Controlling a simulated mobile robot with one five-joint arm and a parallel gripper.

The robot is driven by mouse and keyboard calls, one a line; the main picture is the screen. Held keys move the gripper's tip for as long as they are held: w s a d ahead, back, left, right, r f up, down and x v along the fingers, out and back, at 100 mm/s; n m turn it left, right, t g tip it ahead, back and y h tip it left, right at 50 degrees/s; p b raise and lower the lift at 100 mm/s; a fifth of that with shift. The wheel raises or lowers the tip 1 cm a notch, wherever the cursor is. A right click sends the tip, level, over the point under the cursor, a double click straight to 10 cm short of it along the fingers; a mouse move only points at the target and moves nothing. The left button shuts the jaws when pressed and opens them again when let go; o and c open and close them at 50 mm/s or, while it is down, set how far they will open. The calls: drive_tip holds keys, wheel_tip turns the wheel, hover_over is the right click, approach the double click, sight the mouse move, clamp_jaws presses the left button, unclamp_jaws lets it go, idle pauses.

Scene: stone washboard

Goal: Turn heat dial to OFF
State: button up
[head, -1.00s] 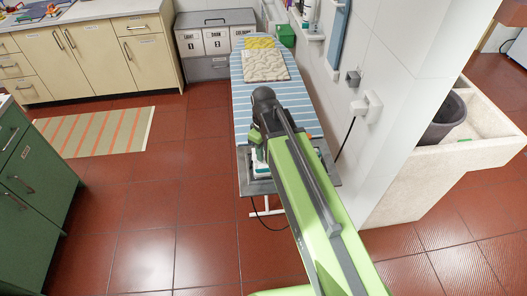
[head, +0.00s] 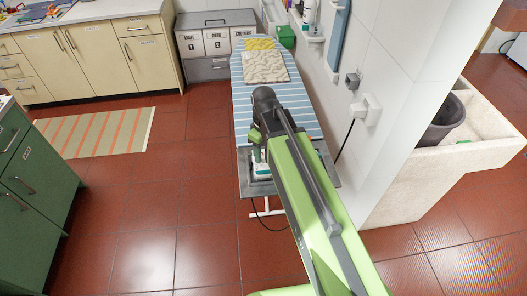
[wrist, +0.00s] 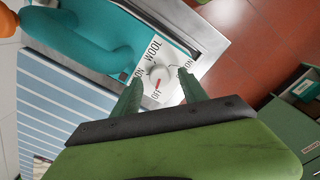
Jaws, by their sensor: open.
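The heat dial (wrist: 159,76) is a round white knob on a white plate in the wrist view. Labels WOOL, OFF and what looks like COTTON surround it, and a red mark on the dial points down toward OFF. The plate belongs to a teal iron (wrist: 100,40) on a grey metal rest; part of the iron (head: 259,166) shows in the head view. My gripper (wrist: 160,88) is open, with one green fingertip on each side of the dial. I cannot tell whether the fingertips touch it. My arm hides much of the iron in the head view.
The iron stands at the near end of a blue striped ironing board (head: 241,118). A folded cream cloth (head: 264,66) lies farther back. A black cord hangs from a wall socket (head: 363,108) at the right. Red tile floor (head: 180,200) is clear at the left.

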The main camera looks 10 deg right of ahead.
sight(264, 156)
wheel_tip(264, 156, up, 16)
drive_tip(key=p, duration=1.5)
drive_tip(key=shift+r, duration=0.1)
drive_tip(key=s+d+m, duration=0.3)
drive_tip(key=d+m, duration=0.6)
drive_tip(key=f+b, duration=0.4)
drive_tip(key=s+f+b, duration=0.1)
drive_tip(key=f+b, duration=0.4)
drive_tip(key=s+a+f+b, duration=0.1)
drive_tip(key=f+b, duration=0.4)
drive_tip(key=shift+s+f, duration=0.15)
